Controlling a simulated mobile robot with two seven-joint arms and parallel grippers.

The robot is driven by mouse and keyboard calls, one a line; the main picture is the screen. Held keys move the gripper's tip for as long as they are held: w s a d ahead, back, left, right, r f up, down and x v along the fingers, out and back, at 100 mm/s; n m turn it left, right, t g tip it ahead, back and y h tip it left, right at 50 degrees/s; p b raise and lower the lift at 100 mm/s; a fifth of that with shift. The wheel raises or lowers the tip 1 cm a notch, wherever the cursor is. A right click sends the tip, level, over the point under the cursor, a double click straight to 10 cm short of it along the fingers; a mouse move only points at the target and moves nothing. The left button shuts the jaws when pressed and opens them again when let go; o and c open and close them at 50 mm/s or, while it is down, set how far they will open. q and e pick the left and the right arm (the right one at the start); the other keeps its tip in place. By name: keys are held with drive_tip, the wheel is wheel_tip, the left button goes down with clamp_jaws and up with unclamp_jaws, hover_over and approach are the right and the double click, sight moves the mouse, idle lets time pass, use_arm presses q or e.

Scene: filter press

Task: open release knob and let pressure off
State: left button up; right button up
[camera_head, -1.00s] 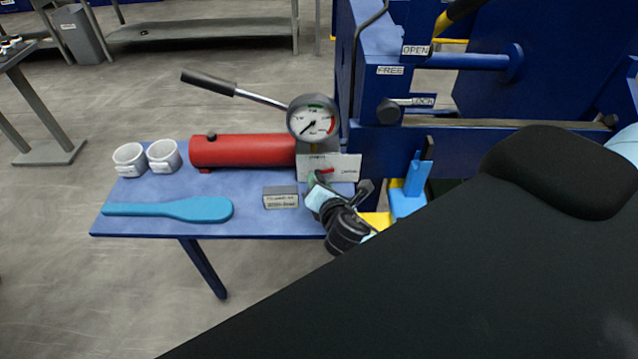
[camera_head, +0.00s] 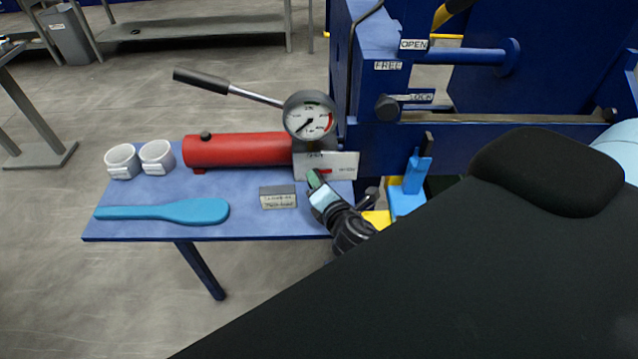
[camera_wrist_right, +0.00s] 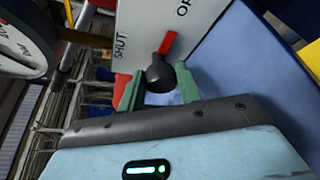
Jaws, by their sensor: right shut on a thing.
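The release knob (camera_wrist_right: 162,73) is black with a red pointer and sits on a white plate (camera_wrist_right: 150,25) marked SHUT and, partly cut off, OP. In the right wrist view the pointer lies between the two words. My right gripper (camera_wrist_right: 157,84) has its green fingers either side of the knob and is shut on it. In the head view the right gripper (camera_head: 316,182) is at the plate's lower edge and hides the knob. The round pressure gauge (camera_head: 310,116) stands above the plate, its needle pointing lower left. My left gripper is not seen.
A red cylinder (camera_head: 240,150) with a pump lever (camera_head: 205,80) lies on the blue table (camera_head: 150,228). Two white cups (camera_head: 123,160), a blue paddle (camera_head: 190,211) and a small labelled block (camera_head: 277,196) are there too. The blue press frame (camera_head: 395,155) rises at right.

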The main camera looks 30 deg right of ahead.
drive_tip(key=o, duration=0.7)
drive_tip(key=shift+c, duration=0.2)
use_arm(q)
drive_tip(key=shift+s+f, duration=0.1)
use_arm(e)
drive_tip(key=shift+s+a, duration=0.1)
drive_tip(key=shift+s, duration=0.25)
drive_tip(key=v, duration=0.6)
drive_tip(key=shift+s+r, duration=0.1)
drive_tip(key=shift+s, duration=0.2)
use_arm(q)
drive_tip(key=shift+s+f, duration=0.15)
use_arm(e)
drive_tip(key=shift+s+r, duration=0.15)
drive_tip(key=shift+s, duration=0.05)
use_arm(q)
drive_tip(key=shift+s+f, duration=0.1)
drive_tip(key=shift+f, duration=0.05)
